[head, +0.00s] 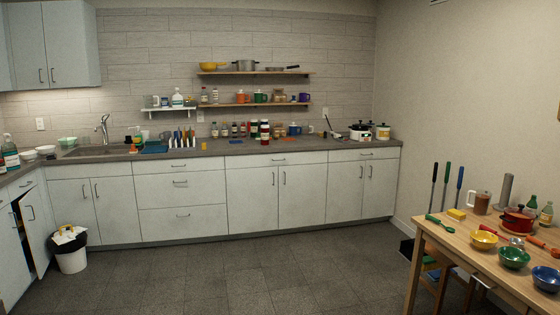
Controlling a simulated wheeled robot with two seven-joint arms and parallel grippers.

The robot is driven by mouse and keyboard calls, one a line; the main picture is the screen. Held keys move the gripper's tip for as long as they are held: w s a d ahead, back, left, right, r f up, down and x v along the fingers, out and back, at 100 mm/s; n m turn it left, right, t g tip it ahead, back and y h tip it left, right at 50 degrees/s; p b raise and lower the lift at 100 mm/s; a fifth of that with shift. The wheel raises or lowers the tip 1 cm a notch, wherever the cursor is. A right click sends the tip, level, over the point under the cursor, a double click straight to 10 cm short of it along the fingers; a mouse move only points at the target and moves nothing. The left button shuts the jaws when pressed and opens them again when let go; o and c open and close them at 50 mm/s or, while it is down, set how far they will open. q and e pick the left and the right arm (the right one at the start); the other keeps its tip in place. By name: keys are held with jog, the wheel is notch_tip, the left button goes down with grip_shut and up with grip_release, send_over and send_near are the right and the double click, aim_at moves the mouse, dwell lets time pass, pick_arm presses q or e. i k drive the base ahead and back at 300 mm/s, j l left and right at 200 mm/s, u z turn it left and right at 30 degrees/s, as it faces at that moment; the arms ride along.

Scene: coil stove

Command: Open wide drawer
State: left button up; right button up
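Several shut drawers with bar handles line the top of the light cabinets along the back wall. One drawer (150,167) tops a stack of drawers, with a middle drawer (155,193) and a bottom drawer (155,220) below it. To the right are a long drawer (250,157) over a pair of doors and a shorter drawer (345,156). I cannot tell for certain which one is the wide drawer. Neither of my grippers is in view.
Grey floor (230,275) lies clear before the cabinets. A wooden table (450,243) with bowls stands at the right front. A white bin (72,263) is at the left, near a cabinet door (35,220) standing ajar. Dishes and jars crowd the counter.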

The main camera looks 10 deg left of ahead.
aim_at(248, 160)
jog(key=i+u, duration=0.4)
jog(key=i, duration=3.5)
jog(key=i+j+z, duration=0.1)
jog(key=i+z, duration=0.2)
jog(key=i, duration=0.25)
jog(key=i+j+z, duration=0.25)
jog(key=i, duration=0.3)
jog(key=i+j+z, duration=0.3)
jog(key=i, duration=0.2)
jog(key=i+j+z, duration=0.65)
